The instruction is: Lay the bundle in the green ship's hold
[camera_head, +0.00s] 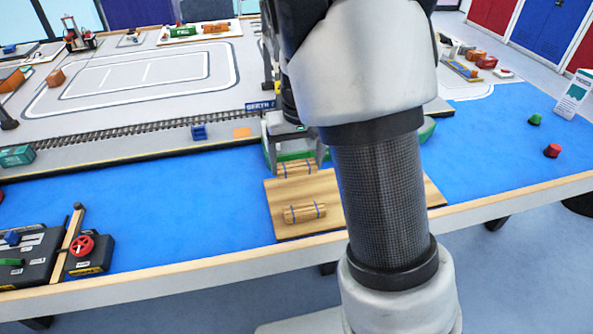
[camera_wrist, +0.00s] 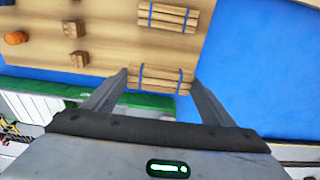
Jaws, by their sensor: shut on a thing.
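My gripper (camera_head: 294,160) is shut on a bundle of tan timber with blue bands (camera_head: 297,169). In the wrist view the bundle (camera_wrist: 160,85) lies crosswise between the two fingers. A second, similar bundle (camera_head: 305,213) lies on the wooden board (camera_head: 275,225) and also shows in the wrist view (camera_wrist: 168,16). The green ship (camera_head: 428,129) is mostly hidden behind my arm and gripper in the head view. Its green edge (camera_wrist: 150,101) shows just below the held bundle in the wrist view. The inside of its hold is not visible.
Small brown blocks (camera_wrist: 75,28) and an orange piece (camera_wrist: 15,38) sit on the board. A control box with a red knob (camera_head: 88,252) stands at front left. Rails (camera_head: 130,136) run along the grey quay. A red buoy (camera_head: 552,151) and green buoy (camera_head: 535,119) stand at right.

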